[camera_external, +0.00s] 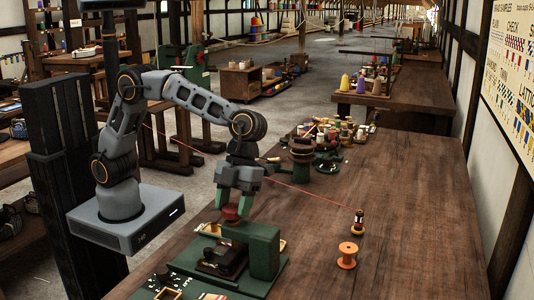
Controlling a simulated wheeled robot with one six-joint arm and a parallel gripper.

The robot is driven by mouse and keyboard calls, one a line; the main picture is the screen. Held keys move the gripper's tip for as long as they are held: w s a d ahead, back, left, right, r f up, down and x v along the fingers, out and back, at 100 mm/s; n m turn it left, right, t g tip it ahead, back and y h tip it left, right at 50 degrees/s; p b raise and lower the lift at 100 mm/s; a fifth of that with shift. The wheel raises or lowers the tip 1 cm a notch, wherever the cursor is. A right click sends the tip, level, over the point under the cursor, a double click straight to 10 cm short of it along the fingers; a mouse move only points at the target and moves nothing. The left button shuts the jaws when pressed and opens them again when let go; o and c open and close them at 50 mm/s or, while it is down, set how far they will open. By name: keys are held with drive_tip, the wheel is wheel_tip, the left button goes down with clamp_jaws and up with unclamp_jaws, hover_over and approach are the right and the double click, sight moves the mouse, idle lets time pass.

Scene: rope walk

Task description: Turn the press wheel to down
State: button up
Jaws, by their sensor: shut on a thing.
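The press (264,252) is a green block with a dark flat part in front, standing on a green base at the table's near left edge. A small dark red wheel (232,214) sits at its top left. I take this as the press wheel; its turned position is too small to read. My gripper (233,205) points down from above, with its green fingers on either side of the red wheel, shut on it. The fingers hide part of the wheel's sides.
An orange spool (347,256) and a small dark bobbin (358,222) stand right of the press. A thin red line runs across to the bobbin. The table's right side (420,220) is clear.

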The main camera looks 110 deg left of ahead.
drive_tip(key=shift+m, duration=0.7)
drive_tip(key=o, duration=0.9)
drive_tip(key=shift+g, duration=0.3)
drive_tip(key=p+v, duration=0.2)
drive_tip(key=v, duration=1.1)
drive_tip(key=shift+r, duration=0.4)
